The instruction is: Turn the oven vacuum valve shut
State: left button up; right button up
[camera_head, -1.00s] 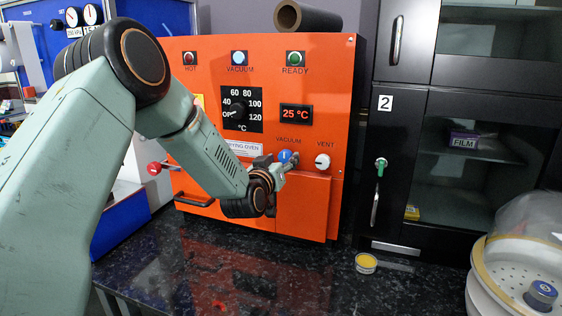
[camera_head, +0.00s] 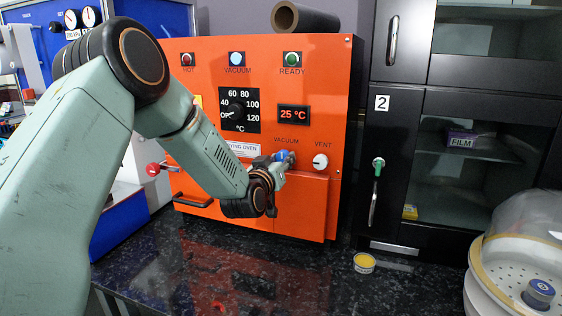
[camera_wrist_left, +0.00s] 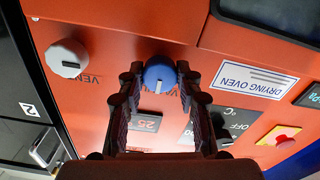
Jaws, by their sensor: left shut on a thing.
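The orange drying oven (camera_head: 320,100) stands on the dark counter. Its blue vacuum valve knob (camera_head: 284,156) sits on the front under the VACUUM label, partly hidden by my gripper. My left gripper (camera_head: 281,160) reaches it from the left. In the left wrist view the blue knob (camera_wrist_left: 160,75) is between the fingertips of my left gripper (camera_wrist_left: 160,78), which are shut on it. A white line shows on the knob's face there. My right gripper is in neither view.
The white vent knob (camera_head: 320,161) is just right of the vacuum knob; it also shows in the left wrist view (camera_wrist_left: 67,58). The oven's dial (camera_head: 238,111) is above left. A yellow-topped tin (camera_head: 364,262) and a domed vessel (camera_head: 525,260) stand on the right.

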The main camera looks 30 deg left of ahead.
pick_arm(q)
jog(key=shift+n, duration=0.3)
jog(key=n+b, duration=0.2)
jog(key=n, duration=0.2)
jog(key=shift+f, duration=0.1)
jog(key=n+b, duration=0.2)
jog(key=n, duration=0.2)
jog(key=shift+b, duration=0.35)
jog(key=n+b, duration=0.3)
jog(key=n, duration=0.1)
jog(key=shift+n, duration=0.4)
jog(key=shift+n+b, duration=1.2)
jog(key=shift+n, duration=1.1)
jog(key=o, duration=1.2)
jog(key=shift+c, duration=0.2)
